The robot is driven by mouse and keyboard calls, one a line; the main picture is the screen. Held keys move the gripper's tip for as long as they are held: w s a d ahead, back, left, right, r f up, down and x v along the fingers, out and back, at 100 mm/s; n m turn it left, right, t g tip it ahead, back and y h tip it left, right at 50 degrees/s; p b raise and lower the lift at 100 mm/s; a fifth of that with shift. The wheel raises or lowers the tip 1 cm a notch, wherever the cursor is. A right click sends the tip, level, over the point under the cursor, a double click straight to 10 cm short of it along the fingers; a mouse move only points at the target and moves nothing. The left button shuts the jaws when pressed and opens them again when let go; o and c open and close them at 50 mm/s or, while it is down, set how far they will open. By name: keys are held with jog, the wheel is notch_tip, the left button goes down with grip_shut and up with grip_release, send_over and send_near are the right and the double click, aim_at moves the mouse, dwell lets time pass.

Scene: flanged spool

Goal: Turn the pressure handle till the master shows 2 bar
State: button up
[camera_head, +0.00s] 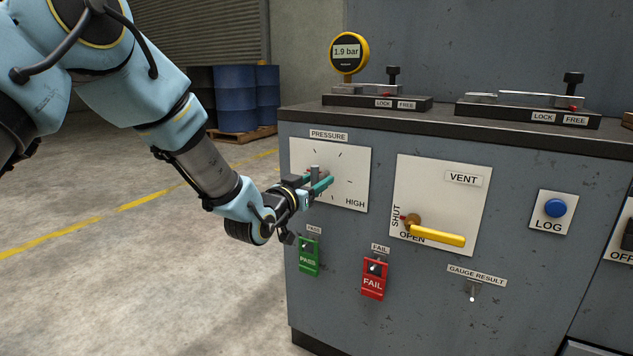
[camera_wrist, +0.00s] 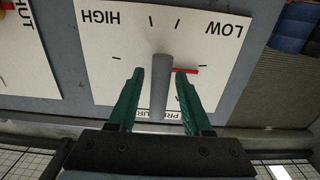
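The pressure handle (camera_head: 315,173) is a grey bar on a white dial plate (camera_head: 353,180) on the cabinet front. My gripper (camera_head: 323,181) is at the dial, with its green fingers reaching to the handle. In the wrist view the fingers (camera_wrist: 158,75) stand on either side of the grey handle (camera_wrist: 161,88), with a narrow gap visible on each side. Contact cannot be told. A red pointer (camera_wrist: 186,70) sticks out beside the handle, between the LOW mark and the PRESSURE label. The yellow master gauge (camera_head: 347,52) on the cabinet top reads 1.9 bar.
The vent panel (camera_head: 474,205) has a yellow lever (camera_head: 437,236) lying near OPEN. A blue LOG button (camera_head: 555,208) is at right. Two clamp stands are on the worktop (camera_head: 443,117). The floor at left is clear.

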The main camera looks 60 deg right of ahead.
jog(key=a+p, duration=0.1)
jog(key=a, duration=1)
dwell(0.3)
